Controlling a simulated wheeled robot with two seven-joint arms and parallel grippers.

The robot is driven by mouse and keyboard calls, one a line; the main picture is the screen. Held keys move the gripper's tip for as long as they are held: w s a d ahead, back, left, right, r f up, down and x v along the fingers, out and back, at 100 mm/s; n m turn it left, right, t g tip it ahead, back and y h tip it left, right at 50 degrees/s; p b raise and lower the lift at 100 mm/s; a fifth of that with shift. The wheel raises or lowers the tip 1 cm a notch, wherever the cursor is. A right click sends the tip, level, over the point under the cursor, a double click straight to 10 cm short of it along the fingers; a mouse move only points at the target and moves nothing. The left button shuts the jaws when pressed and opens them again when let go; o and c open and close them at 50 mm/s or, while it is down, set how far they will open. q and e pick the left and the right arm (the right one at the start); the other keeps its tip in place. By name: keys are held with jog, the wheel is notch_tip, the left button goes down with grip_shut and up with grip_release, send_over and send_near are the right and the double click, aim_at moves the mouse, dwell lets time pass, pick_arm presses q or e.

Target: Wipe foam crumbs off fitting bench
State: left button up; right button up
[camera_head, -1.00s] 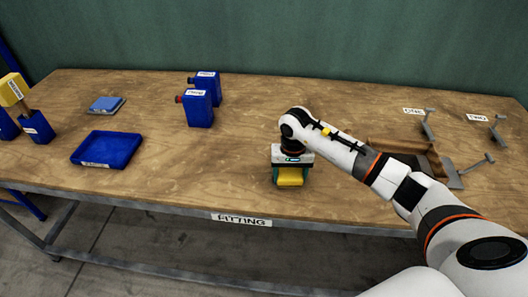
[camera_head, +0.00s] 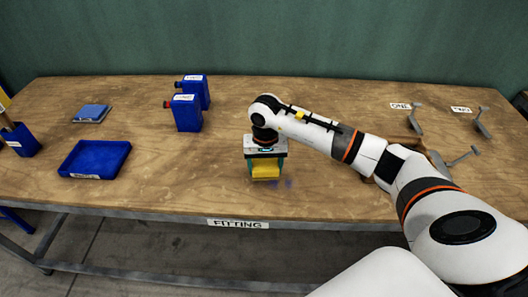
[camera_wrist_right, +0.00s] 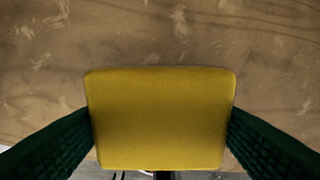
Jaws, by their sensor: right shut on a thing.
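My right gripper (camera_head: 265,165) is shut on a yellow sponge-like block (camera_head: 266,172), near the front edge of the fitting bench (camera_head: 330,190). In the right wrist view the block (camera_wrist_right: 160,118) sits between two dark green fingers, one against each side. I cannot tell whether its underside touches the bench. Small faint blue specks (camera_head: 287,184) show on the wood just right of the block; they may be foam crumbs. Pale marks on the wood (camera_wrist_right: 180,20) show in the wrist view; I cannot tell crumbs from scuffs. My left gripper is not in view.
Two blue bottles (camera_head: 187,112) stand behind and left of my gripper. A blue tray (camera_head: 95,158), a small blue pad (camera_head: 92,113) and a blue holder (camera_head: 22,140) are at the left. Grey metal brackets (camera_head: 415,118) and labels are at the right, partly behind my arm.

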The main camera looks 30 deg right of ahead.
aim_at(264, 164)
notch_tip(264, 164, up, 3)
jog(key=shift+w+a+f+p, duration=0.15)
jog(key=shift+f+p, duration=0.05)
jog(key=shift+p, duration=0.45)
jog(key=shift+r, duration=0.6)
